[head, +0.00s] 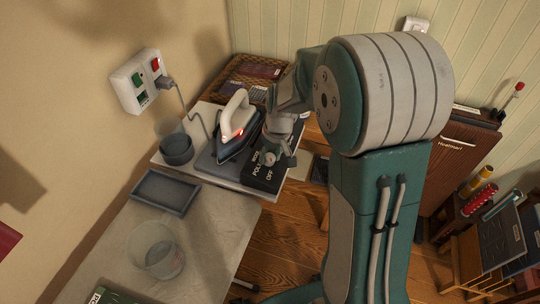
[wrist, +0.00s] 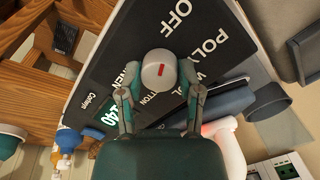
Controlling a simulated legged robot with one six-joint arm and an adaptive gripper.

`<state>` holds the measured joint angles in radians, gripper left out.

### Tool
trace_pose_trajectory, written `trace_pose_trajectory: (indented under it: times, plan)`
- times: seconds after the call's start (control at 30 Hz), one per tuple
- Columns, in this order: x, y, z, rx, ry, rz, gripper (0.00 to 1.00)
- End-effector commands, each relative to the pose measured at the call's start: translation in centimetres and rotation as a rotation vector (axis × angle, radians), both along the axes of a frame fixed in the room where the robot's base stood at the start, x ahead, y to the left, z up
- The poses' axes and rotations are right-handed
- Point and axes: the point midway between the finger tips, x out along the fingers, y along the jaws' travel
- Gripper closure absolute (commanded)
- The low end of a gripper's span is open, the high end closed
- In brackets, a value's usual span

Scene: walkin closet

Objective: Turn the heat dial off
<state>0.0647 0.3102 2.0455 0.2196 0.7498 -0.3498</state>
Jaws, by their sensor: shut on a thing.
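The heat dial (wrist: 159,68) is a round grey knob with a short red mark on a black panel (wrist: 105,62). White labels around it include OFF at the upper right and POLY to its right. The mark is short, and I cannot tell which label it points to. A lit green display reading about 140 shows in the wrist view. My gripper (wrist: 159,84) has its fingers on both sides of the knob, shut on it. In the head view my gripper (head: 280,150) is over the panel (head: 262,180), and OFF shows at the panel's near end.
An iron (head: 238,122) with a red light stands beside the panel. A dark cup (head: 177,149), a grey tray (head: 165,192) and a clear cup (head: 155,250) are to the left. A wall outlet (head: 138,80) holds a plug with a cord.

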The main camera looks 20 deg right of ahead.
Motion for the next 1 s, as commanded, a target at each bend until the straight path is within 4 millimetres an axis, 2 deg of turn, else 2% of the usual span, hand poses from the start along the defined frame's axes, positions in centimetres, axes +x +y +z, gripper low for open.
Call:
trace_pose_trajectory:
  times: [0.4,0.43,0.5,0.87,1.0]
  plan:
    - [-0.3,0.0,-0.3,-0.001,0.009,0.007,1.0]
    - [-0.3,0.0,-0.3,-0.001,0.009,0.007,0.49]
    - [-0.3,0.0,-0.3,-0.001,0.009,0.006,0.19]
    - [-0.1,0.0,-0.1,-0.001,0.003,0.005,0.19]
    - [-0.1,-0.1,0.7,0.0,0.0,0.005,0.19]
